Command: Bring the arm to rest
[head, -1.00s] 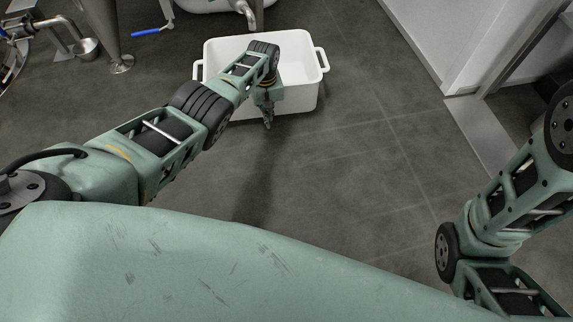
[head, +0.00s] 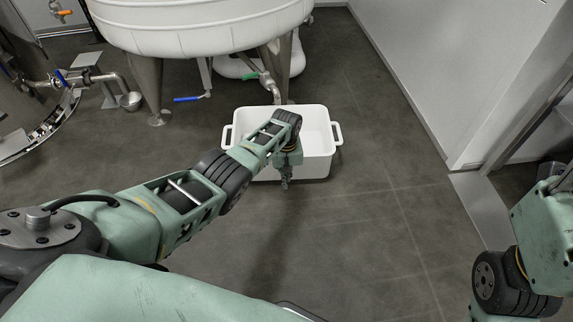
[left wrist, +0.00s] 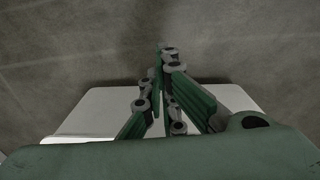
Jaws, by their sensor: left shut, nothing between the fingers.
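My left arm (head: 180,195) reaches in from the left in the head view. My left gripper (head: 286,184) hangs pointing down at the near side of a white tub (head: 318,168). It is shut and empty, and its fingertips come together in the left wrist view (left wrist: 162,55). The tub's white rim also shows there behind the fingers (left wrist: 235,97). My right arm (head: 520,265) is at the right edge of the head view; its gripper is out of view.
A large white tank (head: 200,25) on legs stands behind the tub, with an outlet pipe above it. A blue-handled valve (head: 188,99) sticks out low at the tank. A white wall (head: 430,70) runs along the right. The grey floor (head: 370,235) in front is clear.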

